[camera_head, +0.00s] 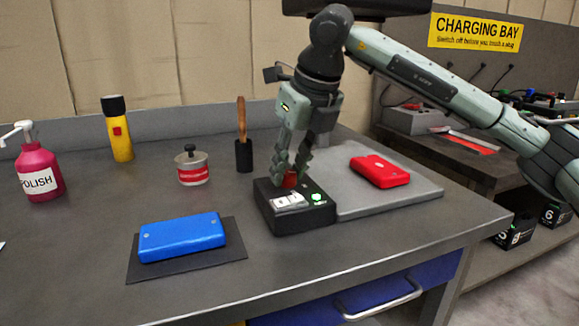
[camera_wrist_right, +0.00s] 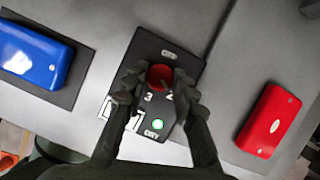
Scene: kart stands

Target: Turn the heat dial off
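The heat dial is a red knob (camera_head: 290,179) on top of a black control box (camera_head: 283,222). In the right wrist view the red knob (camera_wrist_right: 160,77) has the numbers 3 and 2 beside it, and its pointer cannot be made out. A green light (camera_head: 317,197) glows on the box, next to a white switch (camera_head: 290,201). My right gripper (camera_head: 292,170) comes down from above, and its fingers close in on both sides of the knob. In the right wrist view the fingertips (camera_wrist_right: 160,80) appear to touch it. My left gripper is not in view.
A grey plate (camera_head: 400,204) with a red case (camera_head: 380,171) lies right of the box. A blue case (camera_head: 182,237) lies on a dark mat (camera_head: 215,259). A tin (camera_head: 192,169), brush holder (camera_head: 244,156), yellow torch (camera_head: 119,130) and polish bottle (camera_head: 40,168) stand left.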

